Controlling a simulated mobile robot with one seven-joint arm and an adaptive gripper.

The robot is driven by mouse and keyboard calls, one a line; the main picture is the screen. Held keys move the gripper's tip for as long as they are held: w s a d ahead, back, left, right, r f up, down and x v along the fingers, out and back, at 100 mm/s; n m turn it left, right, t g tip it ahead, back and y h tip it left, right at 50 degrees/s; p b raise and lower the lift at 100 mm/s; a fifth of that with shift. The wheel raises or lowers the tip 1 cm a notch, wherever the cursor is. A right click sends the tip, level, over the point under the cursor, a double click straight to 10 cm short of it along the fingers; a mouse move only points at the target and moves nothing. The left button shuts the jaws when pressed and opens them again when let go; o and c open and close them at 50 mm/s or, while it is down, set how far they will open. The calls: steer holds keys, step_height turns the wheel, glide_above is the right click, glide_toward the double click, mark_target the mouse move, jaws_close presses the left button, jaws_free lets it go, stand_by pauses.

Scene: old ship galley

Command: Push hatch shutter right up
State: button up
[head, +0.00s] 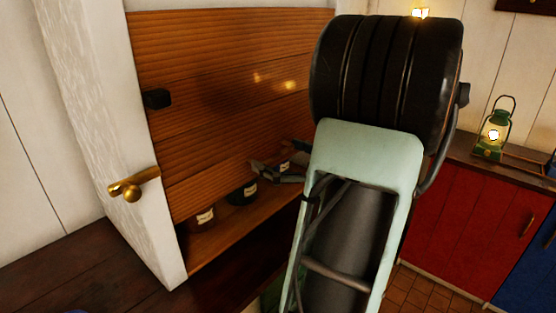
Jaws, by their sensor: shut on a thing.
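The hatch shutter (215,85) is a brown, ribbed wooden panel in the head view. It is partly raised, with a low gap under its slanting lower edge. My gripper (268,171) is at this lower edge, towards the right of the opening, and is shut on the shutter's edge. The exact contact is small and partly hidden. My arm covers the right part of the shutter and opening.
A lit lantern (493,133) stands on the right counter above red cupboards (460,225).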

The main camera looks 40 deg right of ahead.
mark_target(265, 71)
step_height(265, 71, up, 19)
steer(key=p, duration=1.1)
steer(key=shift+f+p, duration=0.1)
steer(key=shift+p, duration=0.3)
steer(key=o, duration=1.3)
steer(key=shift+s, duration=0.1)
steer(key=s, duration=0.8)
steer(key=s+d, duration=0.1)
steer(key=s, duration=0.2)
steer(key=shift+s, duration=0.4)
